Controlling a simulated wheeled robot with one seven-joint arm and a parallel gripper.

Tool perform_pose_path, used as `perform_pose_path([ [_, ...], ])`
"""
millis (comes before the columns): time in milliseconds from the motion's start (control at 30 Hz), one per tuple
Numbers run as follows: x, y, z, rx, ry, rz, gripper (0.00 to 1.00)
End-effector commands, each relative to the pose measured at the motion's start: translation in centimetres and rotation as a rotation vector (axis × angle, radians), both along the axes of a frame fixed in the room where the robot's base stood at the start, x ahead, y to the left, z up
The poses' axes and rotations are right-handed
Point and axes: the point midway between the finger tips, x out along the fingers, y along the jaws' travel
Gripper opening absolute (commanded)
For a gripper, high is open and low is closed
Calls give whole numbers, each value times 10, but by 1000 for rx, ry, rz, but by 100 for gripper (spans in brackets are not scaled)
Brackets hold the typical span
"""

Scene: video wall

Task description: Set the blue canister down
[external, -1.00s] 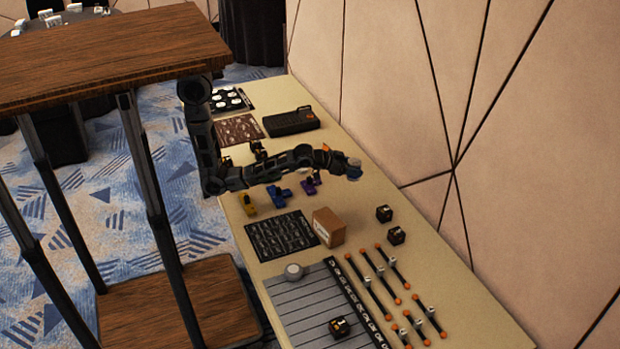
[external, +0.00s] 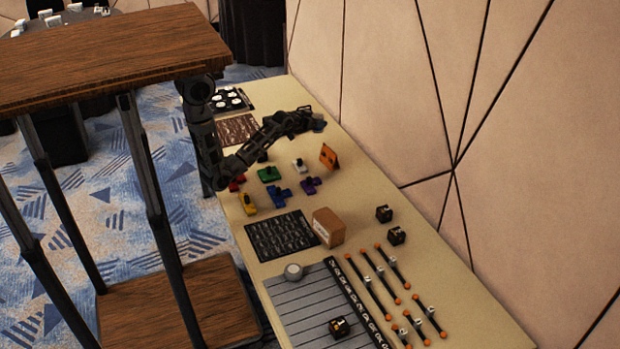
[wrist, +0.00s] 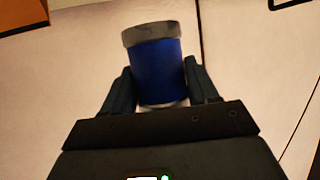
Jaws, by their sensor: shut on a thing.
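The blue canister (wrist: 157,72) has a grey lid and stands between the two fingers in the wrist view. My gripper (wrist: 160,88) is shut on it, one finger on each side. In the external view my gripper (external: 312,119) is at the far part of the long table, toward the wall side, and the canister (external: 319,126) shows small and blue at its tip. The arm covers most of the dark box there. I cannot tell whether the canister's base touches anything.
The cream table (external: 440,270) runs along the panelled wall. Several coloured pieces (external: 270,174), an orange stand (external: 329,157), a cardboard box (external: 328,227) and black cubes (external: 384,214) stand nearer. A brown patterned mat (external: 238,130) and a dark tray (external: 231,100) lie at the far end.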

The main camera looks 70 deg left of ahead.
Motion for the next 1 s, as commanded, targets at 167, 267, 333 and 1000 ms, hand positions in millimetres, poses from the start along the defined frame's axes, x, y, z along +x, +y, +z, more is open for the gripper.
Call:
perform_pose_path([
  [167, -1, 2, -33, -2, 6, 2, 23],
  [267, -1, 2, -48, -1, 4, 2, 23],
  [333, -1, 2, -55, -1, 4, 2, 23],
  [1000, -1, 1, -97, 0, 1, 2, 23],
])
